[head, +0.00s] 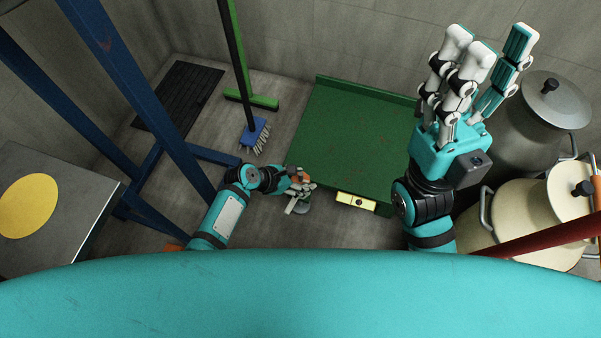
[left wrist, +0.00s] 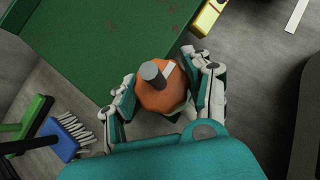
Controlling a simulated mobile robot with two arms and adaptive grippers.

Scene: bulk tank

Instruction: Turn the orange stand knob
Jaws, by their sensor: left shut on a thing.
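The orange stand knob (left wrist: 160,98) is round, with a grey stub and a pale strip on top, in the middle of the left wrist view. My left gripper (left wrist: 165,92) has its fingers on both sides of the knob and is shut on it. In the head view my left gripper (head: 298,184) is low by the front edge of the green platform, with only a bit of orange showing between its fingers. My right gripper (head: 497,50) is raised at the right, open and empty, fingers pointing up.
A green platform (head: 345,130) lies behind the knob, with a yellow block (head: 356,201) at its front edge. A blue frame (head: 150,95) and brooms (head: 250,100) stand left. Pots (head: 525,215) and a red bar (head: 540,237) are at the right.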

